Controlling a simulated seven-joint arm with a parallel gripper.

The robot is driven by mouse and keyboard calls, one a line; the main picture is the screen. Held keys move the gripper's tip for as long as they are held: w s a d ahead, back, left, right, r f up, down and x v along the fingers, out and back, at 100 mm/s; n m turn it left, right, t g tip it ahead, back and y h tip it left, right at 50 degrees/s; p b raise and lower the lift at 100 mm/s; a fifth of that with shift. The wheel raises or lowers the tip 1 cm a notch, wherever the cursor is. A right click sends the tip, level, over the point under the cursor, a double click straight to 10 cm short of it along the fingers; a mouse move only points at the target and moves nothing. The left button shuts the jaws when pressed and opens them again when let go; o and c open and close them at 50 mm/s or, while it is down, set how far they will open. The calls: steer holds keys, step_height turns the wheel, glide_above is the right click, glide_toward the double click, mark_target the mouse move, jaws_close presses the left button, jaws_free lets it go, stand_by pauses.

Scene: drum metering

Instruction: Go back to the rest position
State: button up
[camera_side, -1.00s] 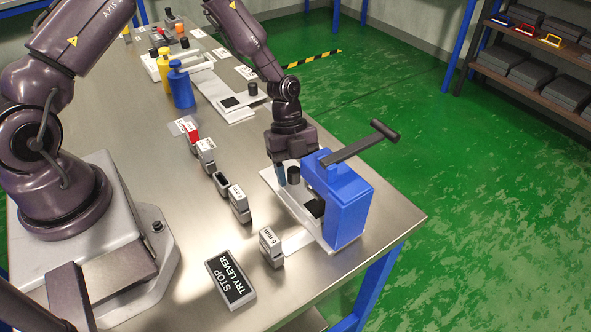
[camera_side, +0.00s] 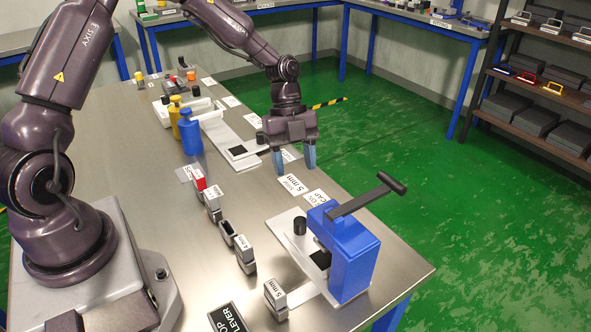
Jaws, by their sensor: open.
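My gripper (camera_side: 294,163) hangs in the side view with its two blue fingers apart and nothing between them. It is raised above the steel table (camera_side: 200,255), over the area of the flat labels near its right edge. The blue press with a dark lever (camera_side: 350,255) stands on a white base plate at the front right, apart from my gripper. A black cylinder (camera_side: 299,225) stands on that base plate.
A row of small grey blocks, one marked 5 mm (camera_side: 276,297), runs along the table. A black sign (camera_side: 228,318) lies at the front. Yellow (camera_side: 173,105) and blue (camera_side: 190,132) bottles stand behind. Another white fixture (camera_side: 235,145) lies behind my gripper.

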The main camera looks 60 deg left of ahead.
steer(key=s+d+r+n+t+y, duration=0.1)
steer(key=s+r+n+t+y, duration=0.3)
steer(key=s+r+n, duration=1.5)
steer(key=r+n+t, duration=0.1)
steer(key=n+t, duration=0.1)
steer(key=shift+s+d+r+t, duration=0.3)
steer(key=shift+s+d+t, duration=0.05)
steer(key=shift+t, duration=0.05)
